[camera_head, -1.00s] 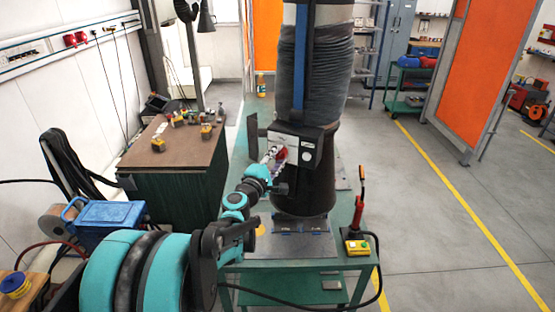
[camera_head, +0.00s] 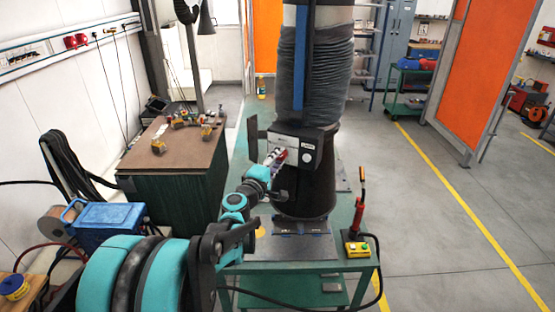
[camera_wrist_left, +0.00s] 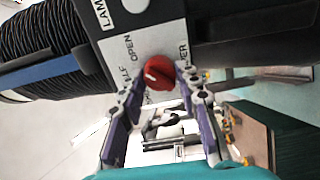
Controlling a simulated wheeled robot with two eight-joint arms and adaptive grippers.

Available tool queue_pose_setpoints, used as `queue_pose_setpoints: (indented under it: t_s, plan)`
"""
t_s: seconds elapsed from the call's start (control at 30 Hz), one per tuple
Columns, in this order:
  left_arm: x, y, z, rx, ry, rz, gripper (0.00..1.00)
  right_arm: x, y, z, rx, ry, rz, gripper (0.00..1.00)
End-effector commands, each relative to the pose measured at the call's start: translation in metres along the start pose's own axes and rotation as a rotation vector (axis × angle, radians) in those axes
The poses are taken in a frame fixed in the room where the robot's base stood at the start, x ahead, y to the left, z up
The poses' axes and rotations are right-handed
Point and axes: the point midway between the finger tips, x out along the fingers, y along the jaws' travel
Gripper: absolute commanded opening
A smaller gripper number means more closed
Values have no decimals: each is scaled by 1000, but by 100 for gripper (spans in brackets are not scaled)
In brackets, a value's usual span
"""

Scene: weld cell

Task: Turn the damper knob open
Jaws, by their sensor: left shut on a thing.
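The red damper knob (camera_wrist_left: 158,72) sits on a light panel with the printed words OPEN and HALF beside it. Its white mark points toward the left of the wrist view, roughly between those two words. In the head view the knob (camera_head: 281,155) is partly hidden by my left gripper (camera_head: 273,159), at the control box (camera_head: 305,147) on the dark hood. In the wrist view my left gripper (camera_wrist_left: 160,77) has one finger on each side of the knob and is shut on it. My right gripper is not in view.
A brown-topped workbench (camera_head: 165,155) stands to the left.

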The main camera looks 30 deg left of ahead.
Motion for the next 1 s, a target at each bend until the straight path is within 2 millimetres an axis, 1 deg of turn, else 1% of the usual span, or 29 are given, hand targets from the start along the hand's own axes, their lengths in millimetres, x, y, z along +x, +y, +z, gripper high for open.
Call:
queue_pose_setpoints:
  t_s: [0.03, 0.07, 0.1, 0.13, 0.43, 0.57, 0.67, 0.9, 1.0]
  plan:
    - [0, 0, 0, 2, -1, 0, 4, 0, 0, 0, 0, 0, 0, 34]
    - [0, 0, 0, 2, -1, 0, 35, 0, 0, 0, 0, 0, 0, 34]
    - [0, 0, 0, 2, -1, 0, 46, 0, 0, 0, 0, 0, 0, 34]
    - [0, 0, 0, 2, -1, 0, 54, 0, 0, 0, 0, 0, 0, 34]
    - [-1, 0, 0, 0, 0, 0, 54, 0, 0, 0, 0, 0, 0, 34]
    - [-10, 0, 0, 0, 0, 0, 54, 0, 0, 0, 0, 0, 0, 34]
    - [-27, 0, 0, 0, 1, 0, 54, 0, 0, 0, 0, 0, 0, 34]
    - [-81, 0, -1, 1, 2, 0, 54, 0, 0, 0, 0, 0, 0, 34]
    - [-99, 0, 0, 1, 1, 0, 54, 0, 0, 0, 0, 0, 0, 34]
